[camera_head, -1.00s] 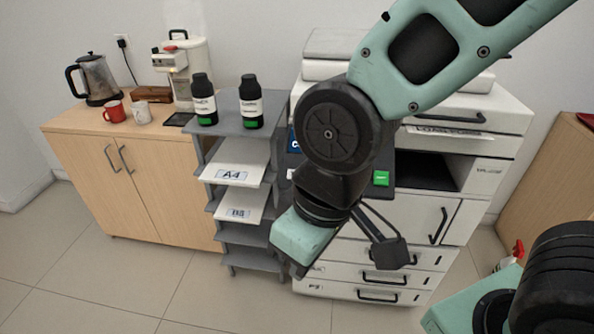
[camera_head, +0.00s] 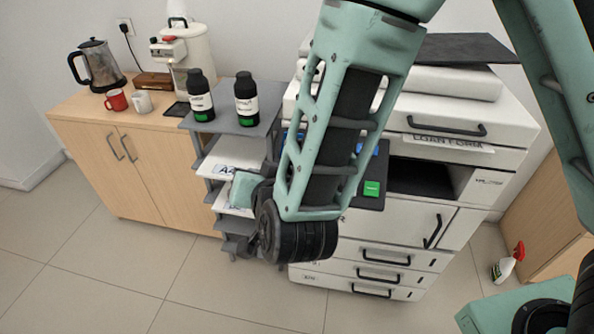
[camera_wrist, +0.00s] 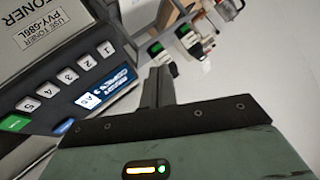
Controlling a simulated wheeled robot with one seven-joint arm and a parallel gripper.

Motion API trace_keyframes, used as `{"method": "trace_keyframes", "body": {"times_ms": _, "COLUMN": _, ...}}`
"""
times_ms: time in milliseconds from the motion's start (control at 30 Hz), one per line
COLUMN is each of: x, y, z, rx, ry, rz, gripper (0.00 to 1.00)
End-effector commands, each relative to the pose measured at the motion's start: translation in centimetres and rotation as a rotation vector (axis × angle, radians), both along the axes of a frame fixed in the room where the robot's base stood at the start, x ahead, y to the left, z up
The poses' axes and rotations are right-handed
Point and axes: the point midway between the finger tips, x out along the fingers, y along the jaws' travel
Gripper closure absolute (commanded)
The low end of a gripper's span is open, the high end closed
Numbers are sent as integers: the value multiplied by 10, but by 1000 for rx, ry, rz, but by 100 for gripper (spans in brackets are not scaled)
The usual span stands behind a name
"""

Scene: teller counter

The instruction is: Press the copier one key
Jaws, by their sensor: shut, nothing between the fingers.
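The copier (camera_head: 407,226) is a white machine with drawers, partly behind my arm in the head view. Its dark control panel shows a green key (camera_head: 372,188). In the wrist view the panel runs along the left, with a row of white numbered keys. The one key (camera_wrist: 106,49) is at the upper right end of the row, nearest my gripper (camera_wrist: 158,82). The green key is at the lower left end. My gripper's fingers are shut and empty, to the right of the panel and apart from the one key in the picture. My arm hides much of the panel in the head view.
A grey shelf rack (camera_head: 232,122) with two black toner bottles (camera_head: 246,100) stands left of the copier. A wooden cabinet (camera_head: 150,180) with a kettle, mugs and coffee machine is farther left. A spray bottle (camera_head: 508,264) stands on the floor at right.

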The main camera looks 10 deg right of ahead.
Motion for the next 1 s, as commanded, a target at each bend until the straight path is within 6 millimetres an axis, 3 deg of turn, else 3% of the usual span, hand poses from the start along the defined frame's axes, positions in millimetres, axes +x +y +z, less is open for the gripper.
{"method": "trace_keyframes", "body": {"times_ms": 233, "x": 5, "y": -13, "z": 5, "rx": -8, "ry": -115, "rz": -110, "gripper": 100}}
{"method": "trace_keyframes", "body": {"times_ms": 667, "x": 5, "y": -15, "z": 5, "rx": -10, "ry": -133, "rz": -123, "gripper": 100}}
{"method": "trace_keyframes", "body": {"times_ms": 1000, "x": 20, "y": -21, "z": -24, "rx": -11, "ry": -131, "rz": -126, "gripper": 100}}
